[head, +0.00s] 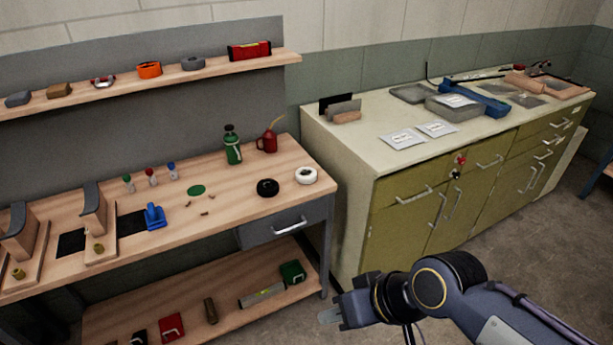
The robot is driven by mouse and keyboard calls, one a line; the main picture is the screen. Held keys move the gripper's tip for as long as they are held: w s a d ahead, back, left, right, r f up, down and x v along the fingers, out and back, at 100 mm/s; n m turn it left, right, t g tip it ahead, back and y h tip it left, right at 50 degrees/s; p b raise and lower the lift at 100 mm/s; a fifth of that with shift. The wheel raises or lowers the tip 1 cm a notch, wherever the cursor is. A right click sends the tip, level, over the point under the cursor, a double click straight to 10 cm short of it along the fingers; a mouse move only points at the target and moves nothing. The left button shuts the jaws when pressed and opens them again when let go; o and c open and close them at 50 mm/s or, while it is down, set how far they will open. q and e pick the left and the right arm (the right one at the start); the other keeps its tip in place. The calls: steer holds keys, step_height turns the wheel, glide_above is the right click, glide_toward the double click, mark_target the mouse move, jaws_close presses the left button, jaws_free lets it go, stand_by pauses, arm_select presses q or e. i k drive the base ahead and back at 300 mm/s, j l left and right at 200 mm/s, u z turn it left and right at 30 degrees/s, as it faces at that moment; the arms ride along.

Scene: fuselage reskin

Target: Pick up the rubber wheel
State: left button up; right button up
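Two small round ring-shaped things lie near the right end of the wooden workbench (225,207). One is a black wheel (267,187), which looks like rubber. The other is a white ring (306,175) just to its right, with a dark centre. Nothing hides either one. My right gripper (328,317) is at the lower middle of the head view, in front of the bench's right end. It is apart from both rings. Its fingers are small and seen edge-on, so their opening is unclear. My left gripper is not in view.
A green bottle (232,146) and a red oil can (267,141) stand behind the wheels. A blue tool (154,216) and small droppers (151,177) are farther left. A cream-topped green cabinet (410,165) stands to the right. The bench front around the black wheel is clear.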

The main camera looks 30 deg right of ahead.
mark_target(266, 188)
steer(key=i+z, duration=0.2)
steer(key=i, duration=0.3)
steer(key=i+j+z, duration=0.25)
steer(key=i, duration=0.25)
steer(key=i+j+z, duration=0.2)
steer(key=i, duration=0.3)
steer(key=l, duration=0.1)
